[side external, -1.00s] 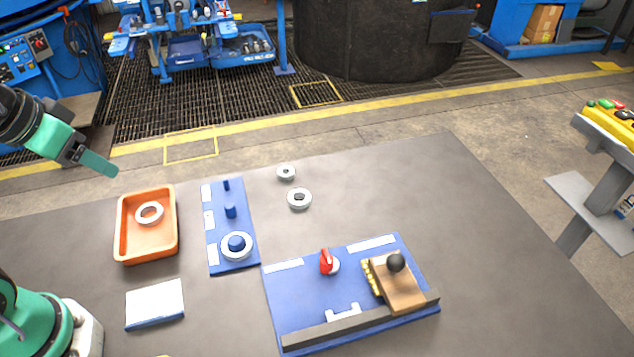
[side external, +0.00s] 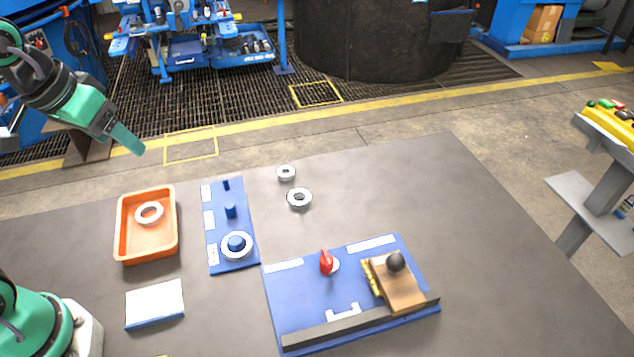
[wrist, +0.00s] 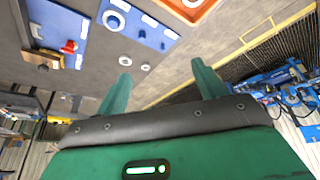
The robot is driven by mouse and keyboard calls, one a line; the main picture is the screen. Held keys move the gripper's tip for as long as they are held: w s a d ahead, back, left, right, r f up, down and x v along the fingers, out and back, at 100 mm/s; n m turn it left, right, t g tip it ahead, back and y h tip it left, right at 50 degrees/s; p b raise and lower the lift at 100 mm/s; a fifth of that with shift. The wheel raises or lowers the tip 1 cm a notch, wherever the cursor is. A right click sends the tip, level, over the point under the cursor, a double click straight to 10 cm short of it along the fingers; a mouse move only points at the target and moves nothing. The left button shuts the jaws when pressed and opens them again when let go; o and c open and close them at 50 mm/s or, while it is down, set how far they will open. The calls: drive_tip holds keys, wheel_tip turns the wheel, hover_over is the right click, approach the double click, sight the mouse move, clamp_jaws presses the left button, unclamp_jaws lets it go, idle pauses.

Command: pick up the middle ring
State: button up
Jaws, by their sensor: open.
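Two pale grey rings lie flat on the table right of the blue peg board (side external: 246,263): a mid-sized ring (side external: 299,207) and, beyond it, a smaller ring (side external: 286,178). They also show in the wrist view, the mid-sized ring (wrist: 125,65) left of the smaller ring (wrist: 145,67). A large ring (side external: 237,257) sits around the board's nearest peg; the other two pegs are bare. Another ring (side external: 149,222) lies in the orange tray (side external: 147,257). My gripper (side external: 130,142) is open and empty, raised beyond the tray, left of the loose rings; its fingers (wrist: 163,70) are spread in the wrist view.
A blue fixture board (side external: 290,301) with a red knob (side external: 326,262) and a black-balled lever (side external: 396,262) lies at the front right. A white block (side external: 154,302) lies in front of the tray. The table right of the loose rings is clear.

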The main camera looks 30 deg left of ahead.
drive_tip(key=w+d+n+g, duration=0.1)
drive_tip(key=w+d, duration=0.2)
drive_tip(key=w, duration=0.5)
drive_tip(key=n+g, duration=0.3)
drive_tip(key=g, duration=0.1)
hover_over(300, 201)
wheel_tip(300, 201, down, 18)
drive_tip(key=shift+f, duration=4)
drive_tip(key=c, duration=1.1)
drive_tip(key=shift+c, duration=0.2)
drive_tip(key=shift+r, duration=0.15)
